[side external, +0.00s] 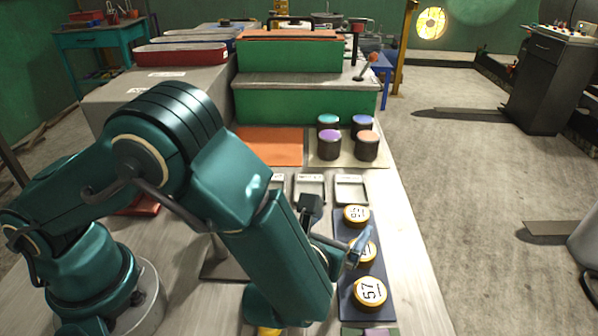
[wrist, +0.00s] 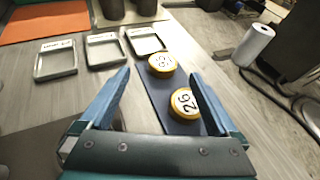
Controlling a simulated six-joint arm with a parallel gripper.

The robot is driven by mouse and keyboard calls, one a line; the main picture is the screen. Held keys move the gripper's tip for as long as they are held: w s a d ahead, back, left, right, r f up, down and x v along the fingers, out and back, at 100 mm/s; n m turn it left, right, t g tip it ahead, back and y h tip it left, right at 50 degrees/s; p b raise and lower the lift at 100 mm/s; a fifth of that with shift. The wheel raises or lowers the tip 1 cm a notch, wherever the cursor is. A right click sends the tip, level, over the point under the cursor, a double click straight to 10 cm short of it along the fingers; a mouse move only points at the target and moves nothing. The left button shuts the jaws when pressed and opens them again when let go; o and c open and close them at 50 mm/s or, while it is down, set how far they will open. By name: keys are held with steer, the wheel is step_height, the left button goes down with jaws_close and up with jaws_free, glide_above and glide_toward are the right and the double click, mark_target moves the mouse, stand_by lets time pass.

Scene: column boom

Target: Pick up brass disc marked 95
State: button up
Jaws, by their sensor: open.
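The brass disc that appears to read 95 (side external: 355,215) is at the far end of a dark mat (side external: 347,231). It is round with a yellow rim and white face; its marking is small and turned. In the wrist view this disc (wrist: 162,64) shows between and beyond my fingertips. My gripper (side external: 336,226) is open and empty above the left side of the mat, apart from that disc. In the wrist view its blue fingers (wrist: 160,73) are spread wide, and the right finger partly covers a disc marked 26 (wrist: 184,103).
A third disc, seemingly marked 57 (side external: 370,292), lies at the mat's near end. Several shallow labelled trays (side external: 350,189) stand beyond the mat. Dark canisters with coloured tops (side external: 367,146) stand farther back. Bare tabletop (side external: 405,270) lies right of the mat.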

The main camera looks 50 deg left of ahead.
mark_target(354, 218)
steer(key=shift+s+d+f, duration=0.25)
steer(key=shift+d+f, duration=0.05)
steer(key=shift+f, duration=0.1)
steer(key=x, duration=0.7)
steer(key=shift+w, duration=0.2)
jaws_close()
